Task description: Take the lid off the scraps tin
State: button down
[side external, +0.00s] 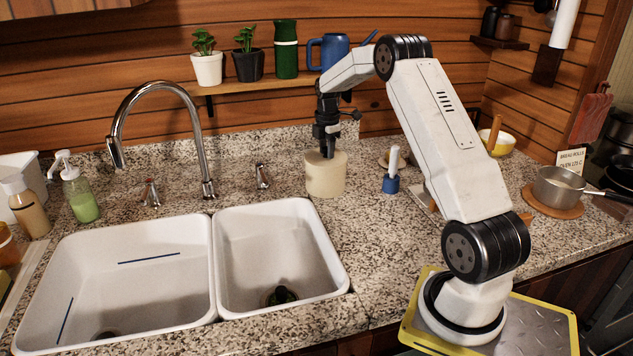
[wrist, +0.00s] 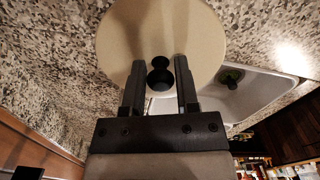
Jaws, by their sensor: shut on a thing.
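The scraps tin (side external: 325,178) is a cream cylinder standing upright on the granite counter behind the right sink basin. Its round cream lid (wrist: 160,30) fills the top middle of the wrist view, with a dark knob (wrist: 160,75) on it. My gripper (side external: 327,148) points down at the tin from above. In the wrist view its two fingers (wrist: 159,72) are on either side of the knob, shut on it. I see no clear gap between lid and tin; the tin's body is hidden under the lid in the wrist view.
A double white sink (side external: 280,262) lies in front of the tin, with a chrome faucet (side external: 200,135) to the left. A shelf (side external: 270,84) with plants and a blue jug (side external: 328,50) hangs behind.

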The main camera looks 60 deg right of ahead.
jog(key=shift+r, duration=0.75)
jog(key=s+a+r, duration=0.8)
jog(key=s+r, duration=0.3)
jog(key=shift+s+r, duration=0.25)
jog(key=shift+s, duration=0.1)
jog(key=shift+d, duration=0.1)
dwell(0.4)
